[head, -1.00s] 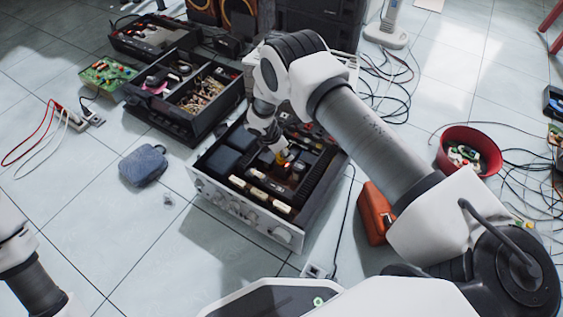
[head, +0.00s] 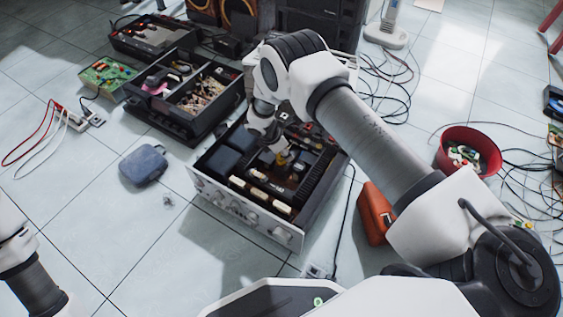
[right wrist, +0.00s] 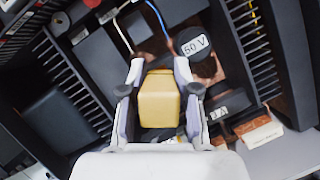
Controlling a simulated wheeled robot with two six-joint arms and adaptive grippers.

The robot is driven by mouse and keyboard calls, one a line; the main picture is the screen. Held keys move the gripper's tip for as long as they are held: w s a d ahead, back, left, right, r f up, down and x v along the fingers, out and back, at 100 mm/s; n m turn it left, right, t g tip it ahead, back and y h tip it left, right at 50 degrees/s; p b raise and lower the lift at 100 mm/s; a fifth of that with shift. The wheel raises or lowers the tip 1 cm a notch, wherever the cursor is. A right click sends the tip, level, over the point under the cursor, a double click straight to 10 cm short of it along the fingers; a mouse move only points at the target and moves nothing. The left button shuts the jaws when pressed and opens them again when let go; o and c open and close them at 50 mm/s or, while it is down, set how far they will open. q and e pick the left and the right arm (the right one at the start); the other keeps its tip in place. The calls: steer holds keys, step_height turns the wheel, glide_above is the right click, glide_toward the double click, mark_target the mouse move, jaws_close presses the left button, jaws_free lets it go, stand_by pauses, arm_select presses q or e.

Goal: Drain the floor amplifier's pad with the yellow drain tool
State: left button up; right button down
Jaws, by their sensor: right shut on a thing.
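The floor amplifier (head: 240,208) lies open on the tiled floor, its silver knobbed front facing me. My right gripper (head: 277,152) reaches down into it from above. In the right wrist view my right gripper (right wrist: 157,95) is shut on the yellow drain tool (right wrist: 159,100), a blocky yellow body between the two fingers. The pad and the tool's tip are hidden below the tool. My left gripper is out of view.
Finned heat sinks (right wrist: 75,77) flank the tool inside the amplifier. A black parts case (head: 190,100) stands behind left, a blue-grey pouch (head: 143,165) on the left floor. An orange-red case (head: 375,212) and a red bowl (head: 470,148) with parts are at right.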

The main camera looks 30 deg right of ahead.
steer(key=shift+w+r+p, duration=0.1)
steer(key=shift+r+p, duration=2.85)
steer(key=shift+r, duration=1)
